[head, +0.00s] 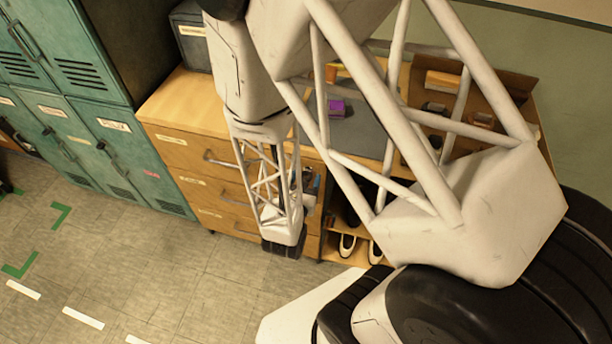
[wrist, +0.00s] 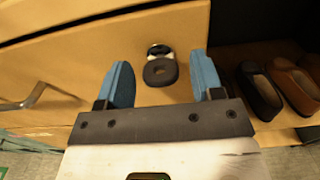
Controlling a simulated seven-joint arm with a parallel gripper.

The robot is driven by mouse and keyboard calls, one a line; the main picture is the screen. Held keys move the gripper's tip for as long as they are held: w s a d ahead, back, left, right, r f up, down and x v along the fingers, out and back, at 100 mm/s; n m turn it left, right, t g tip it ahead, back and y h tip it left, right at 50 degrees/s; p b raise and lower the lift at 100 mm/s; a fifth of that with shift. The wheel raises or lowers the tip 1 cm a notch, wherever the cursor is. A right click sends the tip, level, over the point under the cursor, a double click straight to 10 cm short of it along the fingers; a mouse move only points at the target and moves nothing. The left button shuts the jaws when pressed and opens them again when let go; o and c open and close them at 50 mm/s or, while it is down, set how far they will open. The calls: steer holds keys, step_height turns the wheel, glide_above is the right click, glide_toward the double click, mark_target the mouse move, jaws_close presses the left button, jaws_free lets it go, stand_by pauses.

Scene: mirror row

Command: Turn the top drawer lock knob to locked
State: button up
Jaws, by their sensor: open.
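In the wrist view, a dark rounded lock knob (wrist: 160,71) with a silvery collar (wrist: 158,50) sits on a light wood drawer front (wrist: 90,60). My gripper (wrist: 162,66) is open, with one blue finger on each side of the knob. Clear gaps show between the fingers and the knob, and I cannot tell how far the fingertips are from the drawer front. In the head view, the wooden drawer cabinet (head: 178,148) stands at the centre. My arm reaches down in front of it and hides the knob.
A metal drawer handle (wrist: 38,97) sticks out left of my gripper. Shoes (wrist: 262,92) stand in an open cubby to the right. Green lockers (head: 60,70) stand left of the cabinet. The floor in front is clear.

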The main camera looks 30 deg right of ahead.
steer(key=shift+w+d, duration=0.3)
steer(key=shift+d, duration=0.05)
steer(key=shift+c, duration=0.2)
steer(key=c, duration=0.9)
